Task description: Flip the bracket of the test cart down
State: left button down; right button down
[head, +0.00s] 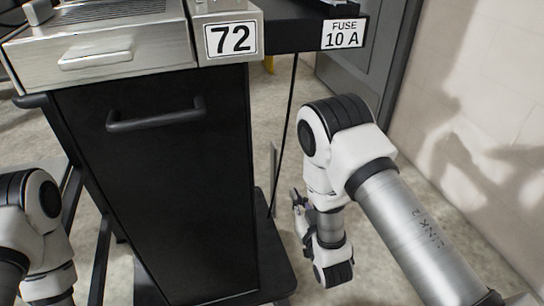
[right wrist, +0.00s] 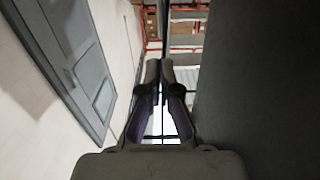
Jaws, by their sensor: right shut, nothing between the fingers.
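The test cart (head: 150,200) stands in front of me, with a black front panel, a black handle and a silver top section labelled 72. A dark flat shelf-like bracket (head: 290,37) juts out level from its top right side and carries a "FUSE 10 A" label. I cannot tell its hinge or what holds it up. My right gripper (head: 298,205) is low beside the cart's right side, below the bracket and apart from it. In the right wrist view its fingers (right wrist: 160,75) are together and empty. My left arm shows at the lower left; its gripper is out of frame.
A black cable (head: 288,130) hangs down from the bracket area along the cart's right side. The cart's dark base (head: 275,270) sticks out near the floor. A grey door (head: 375,50) and pale wall (head: 480,100) stand at the right.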

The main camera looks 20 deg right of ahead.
jog(key=shift+w+r, duration=0.15)
jog(key=shift+r, duration=0.05)
jog(key=b, duration=0.6)
send_near(277, 155)
jog(key=w, duration=0.6)
jog(key=shift+w+a+f, duration=0.1)
jog(key=shift+w+f, duration=0.15)
jog(key=shift+w, duration=0.05)
jog(key=shift+w+r, duration=0.15)
jog(key=shift+w, duration=0.15)
